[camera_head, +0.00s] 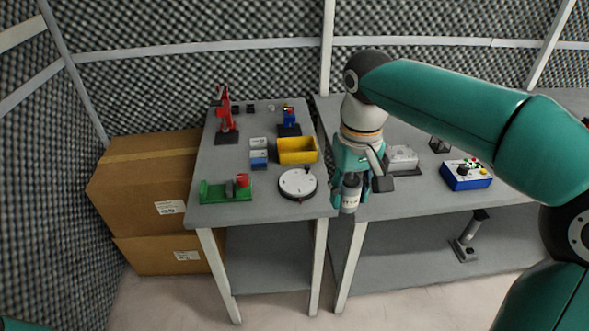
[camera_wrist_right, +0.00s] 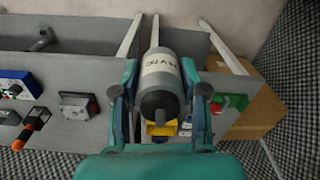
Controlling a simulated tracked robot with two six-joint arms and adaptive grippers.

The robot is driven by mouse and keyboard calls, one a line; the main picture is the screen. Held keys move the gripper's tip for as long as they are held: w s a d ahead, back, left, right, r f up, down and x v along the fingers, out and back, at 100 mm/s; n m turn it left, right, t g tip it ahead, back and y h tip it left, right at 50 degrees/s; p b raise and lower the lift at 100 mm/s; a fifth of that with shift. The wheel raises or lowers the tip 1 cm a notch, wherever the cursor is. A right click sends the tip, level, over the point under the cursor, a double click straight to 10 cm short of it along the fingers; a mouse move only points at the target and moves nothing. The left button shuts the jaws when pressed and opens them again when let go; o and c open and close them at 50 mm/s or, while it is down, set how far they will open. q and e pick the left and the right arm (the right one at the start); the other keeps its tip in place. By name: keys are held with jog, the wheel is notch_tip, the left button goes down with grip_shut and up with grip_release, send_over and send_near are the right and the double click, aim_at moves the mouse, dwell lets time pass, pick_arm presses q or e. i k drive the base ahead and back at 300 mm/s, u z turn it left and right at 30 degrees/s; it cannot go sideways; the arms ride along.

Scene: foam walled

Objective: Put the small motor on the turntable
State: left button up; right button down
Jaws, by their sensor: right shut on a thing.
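The small motor (camera_head: 350,194) is a grey cylinder with a white label, held between the fingers of my right gripper (camera_head: 360,180). In the right wrist view the motor (camera_wrist_right: 162,82) fills the space between the two fingers of the gripper (camera_wrist_right: 160,98), with its dark end towards the camera. The turntable (camera_head: 297,184) is a round white disc on a dark base at the front right of the left table. Its top looks empty. The motor is to the right of the turntable, apart from it, near the gap between the tables. My left gripper is not in view.
A yellow bin (camera_head: 297,151) stands just behind the turntable, with small grey and blue boxes (camera_head: 259,158) beside it. A green fixture (camera_head: 226,190) is at the front left. A red stand (camera_head: 226,115) is further back. A blue control box (camera_head: 466,175) sits on the right table.

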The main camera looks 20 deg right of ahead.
aim_at(297, 182)
jog(key=u, duration=0.05)
jog(key=i, duration=0.95)
jog(key=z, duration=0.1)
